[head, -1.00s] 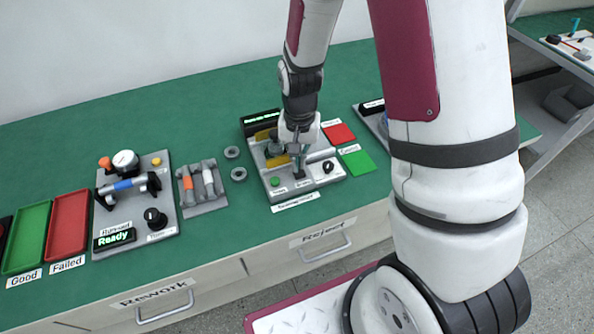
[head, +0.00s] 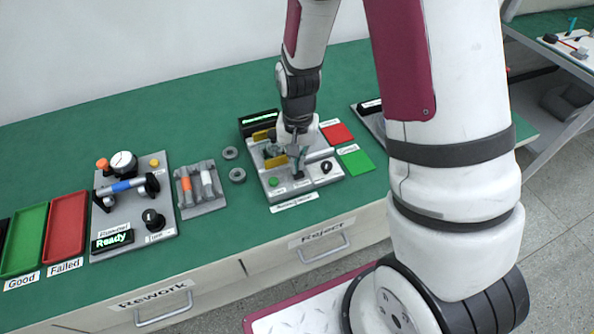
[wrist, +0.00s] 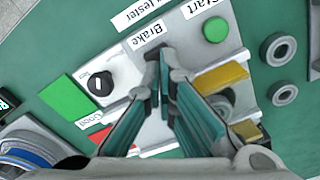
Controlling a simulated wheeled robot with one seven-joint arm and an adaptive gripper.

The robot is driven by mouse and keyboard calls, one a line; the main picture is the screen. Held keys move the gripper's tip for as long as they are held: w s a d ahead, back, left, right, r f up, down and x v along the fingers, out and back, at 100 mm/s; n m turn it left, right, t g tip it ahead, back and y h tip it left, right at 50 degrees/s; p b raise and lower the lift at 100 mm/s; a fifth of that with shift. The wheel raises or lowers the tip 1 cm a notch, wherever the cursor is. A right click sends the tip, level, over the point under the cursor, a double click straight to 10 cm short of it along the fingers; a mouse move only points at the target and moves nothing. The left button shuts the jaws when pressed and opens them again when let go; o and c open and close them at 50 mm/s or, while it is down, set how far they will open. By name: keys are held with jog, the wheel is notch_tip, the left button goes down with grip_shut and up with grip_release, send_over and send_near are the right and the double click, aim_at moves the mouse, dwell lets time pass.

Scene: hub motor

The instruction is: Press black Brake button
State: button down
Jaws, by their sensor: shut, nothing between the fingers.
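The black Brake button (wrist: 153,56) is beside its white "Brake" label (wrist: 147,36) in the wrist view. It sits between the green Start button (wrist: 215,29) and the black knob (wrist: 99,84), partly hidden by my fingertips. In the head view the button (head: 298,175) is at the front of the grey tester panel (head: 281,194). My gripper (wrist: 166,77) is shut and empty, with its fingertips close to the button. It also shows above the panel in the head view (head: 296,155). I cannot tell whether the fingertips touch the button.
A yellow block (wrist: 221,77) is right of my fingers in the wrist view. Red (head: 337,134) and green (head: 356,161) pads lie right of the panel. Two grey rings (head: 237,174) lie to its left.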

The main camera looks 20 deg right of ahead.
aim_at(298, 172)
jog(key=shift+f, duration=0.2)
dwell(0.5)
jog(key=shift+f+b, duration=0.3)
jog(key=shift+f, duration=0.05)
jog(key=shift+f+b, duration=0.35)
jog(key=shift+f, duration=0.35)
jog(key=shift+r, duration=0.15)
notch_tip(298, 172, up, 14)
jog(key=p, duration=0.7)
jog(key=shift+p, duration=0.35)
